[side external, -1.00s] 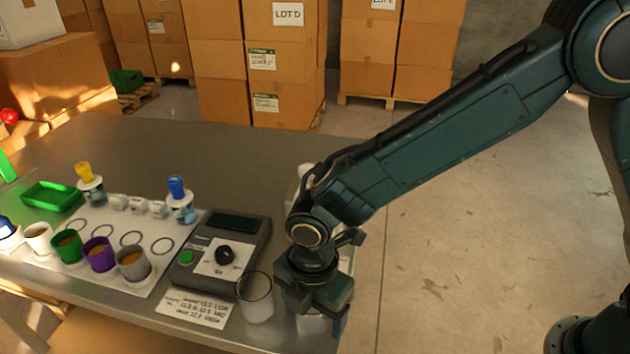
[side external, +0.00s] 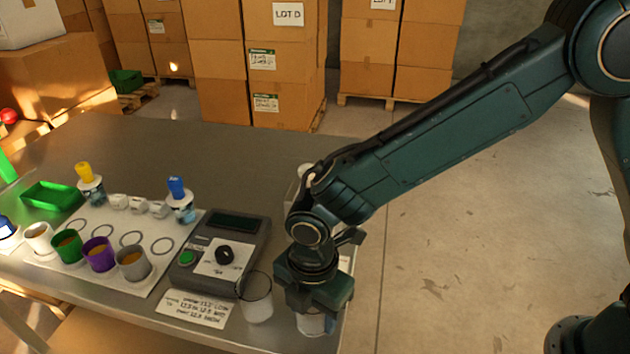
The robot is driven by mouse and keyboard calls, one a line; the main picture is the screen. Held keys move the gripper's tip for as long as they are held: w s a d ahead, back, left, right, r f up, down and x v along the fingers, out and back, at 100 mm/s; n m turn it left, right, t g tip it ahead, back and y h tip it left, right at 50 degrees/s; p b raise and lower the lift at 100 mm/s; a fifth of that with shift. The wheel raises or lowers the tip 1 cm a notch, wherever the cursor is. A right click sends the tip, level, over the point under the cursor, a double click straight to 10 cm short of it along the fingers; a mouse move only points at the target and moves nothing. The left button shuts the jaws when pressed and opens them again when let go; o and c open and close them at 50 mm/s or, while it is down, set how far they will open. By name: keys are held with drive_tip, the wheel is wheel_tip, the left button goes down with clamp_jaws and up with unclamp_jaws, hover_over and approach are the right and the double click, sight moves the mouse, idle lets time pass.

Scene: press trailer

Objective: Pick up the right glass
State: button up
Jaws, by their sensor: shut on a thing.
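The right glass (side external: 312,324) stands at the front right edge of the metal table, and only its lower part shows below my gripper. My gripper (side external: 313,306) points down over it and is shut on it; the body of the gripper hides the rim and most of the grip. The glass appears upright and at table level; I cannot tell whether it touches the table. The left glass (side external: 257,298), clear and empty-looking, stands just to the left of my gripper, apart from it.
A grey device with a green button and black knob (side external: 224,254) is left of the glasses, with a handwritten card (side external: 195,308) before it. Several filled cups stand on a white mat (side external: 145,285). A green tray (side external: 52,196) is farther left. The table's back is clear.

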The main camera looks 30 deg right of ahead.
wheel_tip(320, 180, up, 20)
idle(0.6)
drive_tip(key=shift+f, duration=0.1)
idle(0.4)
drive_tip(key=w+d+f+m, duration=0.2)
drive_tip(key=d+f+m, duration=0.5)
drive_tip(key=d, duration=0.3)
drive_tip(key=w+d+f+m, duration=0.3)
drive_tip(key=d+f+m, duration=0.4)
drive_tip(key=d, duration=0.3)
drive_tip(key=w+d+f+m, duration=0.2)
drive_tip(key=d+f+m, duration=0.5)
drive_tip(key=d, duration=0.4)
drive_tip(key=shift+w+f+m, duration=0.25)
drive_tip(key=shift+f+m, duration=0.1)
drive_tip(key=shift+m, duration=0.35)
drive_tip(key=shift+a, duration=0.1)
